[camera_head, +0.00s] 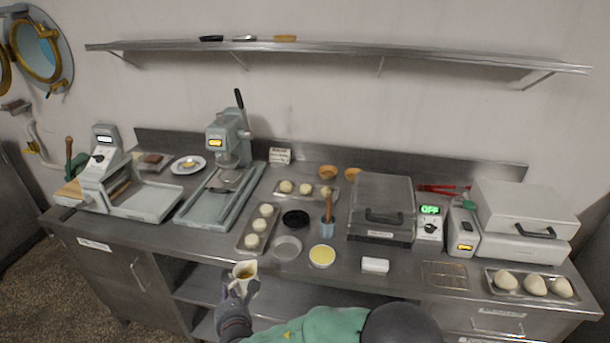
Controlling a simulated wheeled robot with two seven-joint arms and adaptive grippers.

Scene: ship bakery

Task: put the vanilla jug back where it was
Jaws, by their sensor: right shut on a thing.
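The vanilla jug (243,271) is a small cream-coloured jug with brownish-yellow liquid showing at its top. My right gripper (238,285) is shut on it and holds it in front of the counter's front edge, at the lower middle of the head view. The jug looks roughly upright. The fingers hide its lower part. My left gripper is not in view.
The steel counter (205,232) is crowded. Near its front edge are a clear bowl (287,247), a bowl of yellow liquid (322,256) and a white block (375,265). A dough tray (241,243) lies behind the jug. Bare counter shows left of that tray.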

